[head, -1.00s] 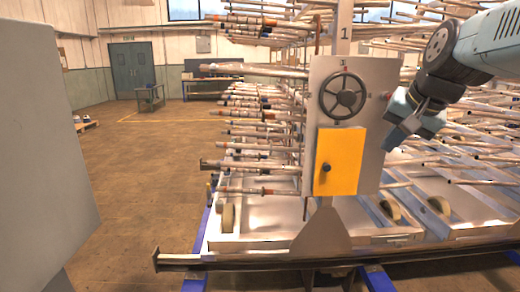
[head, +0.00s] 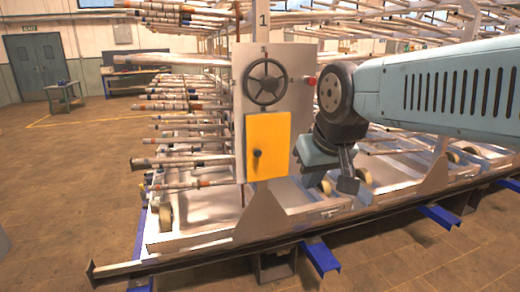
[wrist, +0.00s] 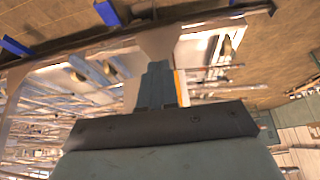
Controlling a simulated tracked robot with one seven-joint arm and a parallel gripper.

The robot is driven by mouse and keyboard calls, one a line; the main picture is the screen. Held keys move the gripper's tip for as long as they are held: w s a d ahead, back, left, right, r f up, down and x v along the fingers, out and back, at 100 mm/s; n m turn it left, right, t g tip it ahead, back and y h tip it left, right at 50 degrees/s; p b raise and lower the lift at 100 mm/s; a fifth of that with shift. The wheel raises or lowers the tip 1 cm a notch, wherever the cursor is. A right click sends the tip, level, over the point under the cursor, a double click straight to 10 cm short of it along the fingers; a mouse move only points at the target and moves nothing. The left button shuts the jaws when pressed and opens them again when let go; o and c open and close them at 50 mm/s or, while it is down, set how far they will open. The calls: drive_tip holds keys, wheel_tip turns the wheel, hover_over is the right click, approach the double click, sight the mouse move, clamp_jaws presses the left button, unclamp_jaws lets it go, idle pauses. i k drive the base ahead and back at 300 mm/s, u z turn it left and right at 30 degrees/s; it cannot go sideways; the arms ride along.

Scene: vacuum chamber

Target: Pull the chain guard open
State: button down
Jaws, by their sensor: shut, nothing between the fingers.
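The orange chain guard (head: 269,146) is a boxy cover, apparently closed, on a light grey panel (head: 305,95). Its black knob (head: 256,154) sits near its left edge. My gripper (head: 347,186) hangs to the right of the panel, a little lower than the guard and apart from it, pointing down. The fingers are shut and empty. In the upside-down wrist view, the shut fingers (wrist: 157,70) show in the middle, and a thin orange strip of the guard (wrist: 180,86) shows just right of them. The knob is hidden there.
A black handwheel (head: 267,82) is above the guard, and a red button (head: 311,80) is on the panel's right edge. Long rods on a rack (head: 190,125) stick out left of the panel. A dark rail (head: 200,262) runs along the floor in front.

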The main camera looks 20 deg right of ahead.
sight(268, 135)
drive_tip(key=z, duration=0.05)
drive_tip(key=k, duration=1)
drive_tip(key=z, duration=0.3)
drive_tip(key=i, duration=0.65)
drive_tip(key=z, duration=0.1)
